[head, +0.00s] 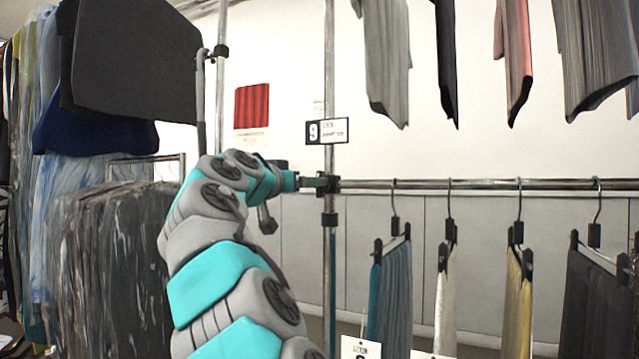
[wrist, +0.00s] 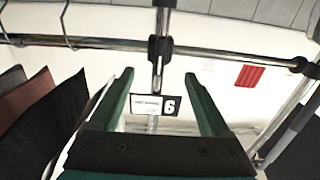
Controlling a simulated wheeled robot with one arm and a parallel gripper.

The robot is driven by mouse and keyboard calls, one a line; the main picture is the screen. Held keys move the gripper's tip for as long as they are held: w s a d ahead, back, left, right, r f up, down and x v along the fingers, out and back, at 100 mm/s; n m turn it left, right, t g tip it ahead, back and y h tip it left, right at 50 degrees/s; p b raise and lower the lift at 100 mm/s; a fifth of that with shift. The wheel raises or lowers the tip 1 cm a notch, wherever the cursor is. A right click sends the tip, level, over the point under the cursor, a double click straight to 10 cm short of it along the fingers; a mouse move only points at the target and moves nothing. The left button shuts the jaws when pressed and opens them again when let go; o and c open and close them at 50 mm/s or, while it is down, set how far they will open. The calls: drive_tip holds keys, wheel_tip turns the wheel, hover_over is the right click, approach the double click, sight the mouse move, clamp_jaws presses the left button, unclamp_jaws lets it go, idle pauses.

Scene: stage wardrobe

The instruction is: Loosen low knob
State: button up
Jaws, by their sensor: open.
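My gripper (head: 312,183) reaches the upright pole (head: 330,270) from the left in the head view. In the wrist view my gripper (wrist: 158,74) is open, its two green fingers apart and nothing held between them. A dark clamp (head: 334,185) joins the pole and the horizontal rail just beyond the fingertips. The clamp also shows in the wrist view (wrist: 160,48), ahead of the gap between the fingers. A dark collar (head: 329,219) sits lower on the pole. No knob shape stands out clearly, and I cannot tell whether the fingers touch the clamp.
A number 9 tag (head: 327,131) hangs on the pole above the clamp; it appears upside down between the fingers in the wrist view (wrist: 154,105). The rail (head: 460,185) runs right with several garments on hangers. Dark clothes (head: 110,270) crowd the left. A red notice (head: 252,106) is on the wall.

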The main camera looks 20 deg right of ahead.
drive_tip(key=p+x, duration=0.1)
drive_tip(key=x, duration=0.5)
drive_tip(key=shift+d, duration=0.2)
drive_tip(key=shift+w, duration=0.1)
drive_tip(key=shift+c, duration=0.4)
clamp_jaws()
